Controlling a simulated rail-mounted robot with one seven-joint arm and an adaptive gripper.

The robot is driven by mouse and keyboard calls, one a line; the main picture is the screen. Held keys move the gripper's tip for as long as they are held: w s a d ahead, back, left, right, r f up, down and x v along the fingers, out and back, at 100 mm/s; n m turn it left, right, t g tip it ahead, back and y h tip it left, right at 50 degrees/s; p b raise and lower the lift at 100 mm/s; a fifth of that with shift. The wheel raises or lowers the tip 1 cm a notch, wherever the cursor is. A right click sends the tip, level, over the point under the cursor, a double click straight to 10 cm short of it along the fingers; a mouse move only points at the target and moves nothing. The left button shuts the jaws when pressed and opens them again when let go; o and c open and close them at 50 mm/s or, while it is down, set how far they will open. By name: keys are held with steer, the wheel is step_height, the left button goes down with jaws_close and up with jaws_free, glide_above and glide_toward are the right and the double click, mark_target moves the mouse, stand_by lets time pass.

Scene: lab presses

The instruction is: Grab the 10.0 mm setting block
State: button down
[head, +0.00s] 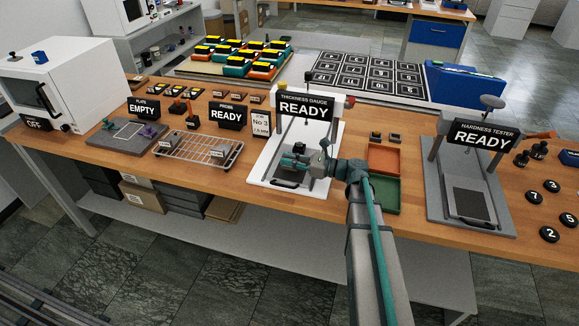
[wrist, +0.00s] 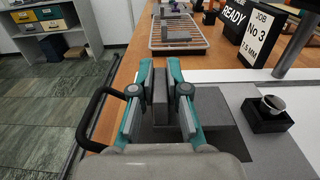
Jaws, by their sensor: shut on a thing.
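My gripper (head: 288,161) is over the white base of the thickness gauge (head: 303,107), its fingers pointing left. In the wrist view my gripper (wrist: 160,105) is shut on a flat grey block (wrist: 160,98), which stands upright between the two teal-sided fingers. No size mark is readable on the block, so I cannot tell from the picture whether it is the 10.0 mm one. In the head view the block is too small to make out clearly. Grey surfaces of the gauge lie below and beyond the fingers.
A wire rack (head: 198,150) with grey pieces is left of the gauge. A black anvil piece with a metal disc (wrist: 268,112) is right of my fingers. Orange (head: 384,158) and green (head: 382,193) trays lie to the right. The hardness tester (head: 470,205) stands farther right.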

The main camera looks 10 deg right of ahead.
steer(key=s+r+b, duration=0.8)
steer(key=s+r, duration=0.1)
steer(key=s, duration=0.3)
steer(key=s+r+b, duration=0.1)
steer(key=b, duration=0.5)
steer(key=shift+s+r, duration=0.1)
steer(key=shift+s, duration=0.3)
